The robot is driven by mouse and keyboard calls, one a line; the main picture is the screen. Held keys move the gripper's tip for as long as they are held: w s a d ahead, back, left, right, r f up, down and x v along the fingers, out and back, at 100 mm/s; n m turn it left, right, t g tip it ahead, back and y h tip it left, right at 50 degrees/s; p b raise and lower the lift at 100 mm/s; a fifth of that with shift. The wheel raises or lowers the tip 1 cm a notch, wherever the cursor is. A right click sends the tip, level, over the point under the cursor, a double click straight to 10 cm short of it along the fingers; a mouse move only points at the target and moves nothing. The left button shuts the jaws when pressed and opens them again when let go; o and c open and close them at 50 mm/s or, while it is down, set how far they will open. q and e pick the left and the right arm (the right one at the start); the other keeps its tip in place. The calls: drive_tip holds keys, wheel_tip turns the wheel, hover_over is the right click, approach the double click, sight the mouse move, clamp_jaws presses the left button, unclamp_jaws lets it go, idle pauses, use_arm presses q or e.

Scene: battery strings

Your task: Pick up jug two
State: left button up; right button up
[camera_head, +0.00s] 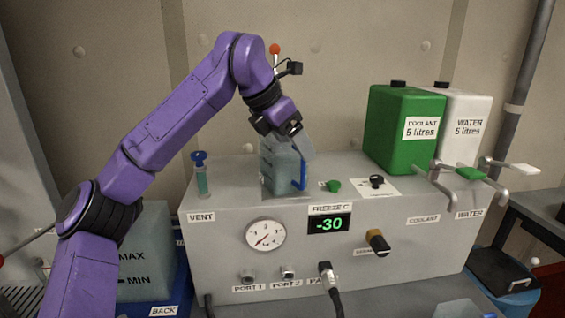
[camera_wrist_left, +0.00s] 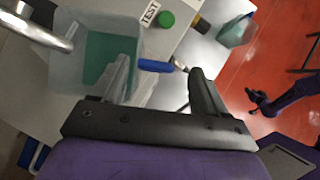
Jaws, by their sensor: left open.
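A clear jug (camera_head: 278,165) with teal liquid and a blue handle (camera_head: 303,172) stands on top of the grey machine; no number is legible on it. My left gripper (camera_head: 298,143) is open at the jug's upper right, above the handle. In the left wrist view the jug (camera_wrist_left: 95,50) is at upper left, and the blue handle (camera_wrist_left: 155,66) shows between the open fingers (camera_wrist_left: 160,72); contact cannot be told. A second jug (camera_head: 457,309) is partly visible at the bottom edge and in the left wrist view (camera_wrist_left: 237,30). My right gripper (camera_wrist_left: 263,103) shows small and dark there.
The grey machine (camera_head: 340,262) carries a green coolant can (camera_head: 390,130), a white water can (camera_head: 468,125), taps, a green cap (camera_head: 333,186) and a black key-like knob (camera_head: 376,181). A teal-filled vent tube (camera_head: 201,175) stands left. A large tank (camera_head: 145,250) is at lower left.

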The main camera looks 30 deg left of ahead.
sight(288, 165)
use_arm(q)
drive_tip(key=w+f, duration=0.3)
drive_tip(key=shift+w+d+f, duration=0.2)
drive_tip(key=shift+w+d, duration=0.1)
drive_tip(key=shift+w, duration=0.1)
drive_tip(key=shift+s+r, duration=0.3)
drive_tip(key=shift+s, duration=0.35)
drive_tip(key=shift+c, duration=0.3)
drive_tip(key=shift+s, duration=0.1)
drive_tip(key=c, duration=0.6)
drive_tip(key=shift+w, duration=0.2)
clamp_jaws()
drive_tip(key=shift+d, duration=0.1)
